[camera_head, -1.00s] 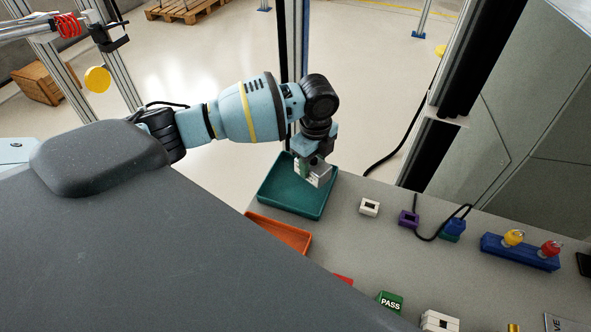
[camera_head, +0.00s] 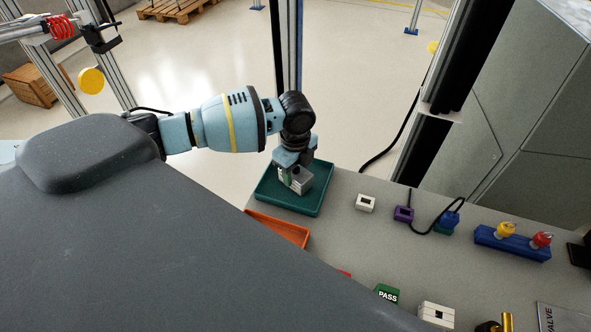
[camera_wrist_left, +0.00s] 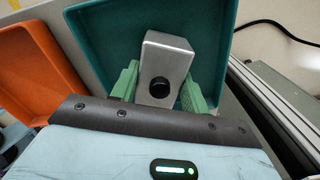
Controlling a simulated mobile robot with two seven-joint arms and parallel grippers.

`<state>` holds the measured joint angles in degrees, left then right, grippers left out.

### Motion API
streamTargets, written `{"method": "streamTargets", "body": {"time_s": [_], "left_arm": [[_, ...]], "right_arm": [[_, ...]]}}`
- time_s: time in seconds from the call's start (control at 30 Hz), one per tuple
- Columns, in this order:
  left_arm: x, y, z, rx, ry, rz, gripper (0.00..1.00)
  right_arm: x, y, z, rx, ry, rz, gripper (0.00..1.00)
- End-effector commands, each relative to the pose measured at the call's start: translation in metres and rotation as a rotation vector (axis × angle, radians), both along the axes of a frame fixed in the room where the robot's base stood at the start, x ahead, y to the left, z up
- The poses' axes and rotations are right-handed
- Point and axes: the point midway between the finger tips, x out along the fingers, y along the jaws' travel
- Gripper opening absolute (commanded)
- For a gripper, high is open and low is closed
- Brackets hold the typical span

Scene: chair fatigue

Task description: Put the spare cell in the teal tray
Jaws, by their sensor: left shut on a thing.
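The spare cell (camera_wrist_left: 168,62) is a silver-grey block with a round dark hole in the face towards the camera. My left gripper (camera_wrist_left: 160,88) is shut on it, with a green finger on each side. In the head view the left gripper (camera_head: 294,178) points down over the teal tray (camera_head: 318,201), with the cell between its fingers inside the tray's outline. The teal tray also shows behind the cell in the left wrist view (camera_wrist_left: 88,22). I cannot tell whether the cell touches the tray floor. My right gripper is not in view.
An orange tray (camera_head: 278,229) sits just in front of the teal tray. On the grey table (camera_head: 345,240) are a white block (camera_head: 365,203), a purple block (camera_head: 403,214), a blue holder (camera_head: 512,244) with yellow and red pieces, and a green PASS block (camera_head: 387,293).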

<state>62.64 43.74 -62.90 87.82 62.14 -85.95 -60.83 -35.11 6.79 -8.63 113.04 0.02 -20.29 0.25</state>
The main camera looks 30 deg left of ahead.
Motion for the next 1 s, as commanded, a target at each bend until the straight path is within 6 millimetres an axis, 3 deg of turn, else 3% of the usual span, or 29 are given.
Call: {"method": "streamTargets", "body": {"time_s": [0.17,0.2,0.37,0.73,1.0], "left_arm": [[0.001,0.000,0.000,0.000,-0.003,0.000,0.04],[0.000,0.000,-0.002,0.001,0.000,0.000,0.48],[0.000,0.000,-0.001,0.001,0.000,0.000,0.67],[0.001,0.000,0.005,0.000,-0.002,0.000,0.67],[0.001,0.000,0.051,-0.001,-0.006,-0.001,0.67]], "right_arm": [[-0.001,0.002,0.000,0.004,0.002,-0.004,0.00],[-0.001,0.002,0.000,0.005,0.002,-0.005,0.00],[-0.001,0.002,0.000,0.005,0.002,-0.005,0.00],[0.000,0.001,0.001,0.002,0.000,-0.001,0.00],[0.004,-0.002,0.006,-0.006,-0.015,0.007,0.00]]}}
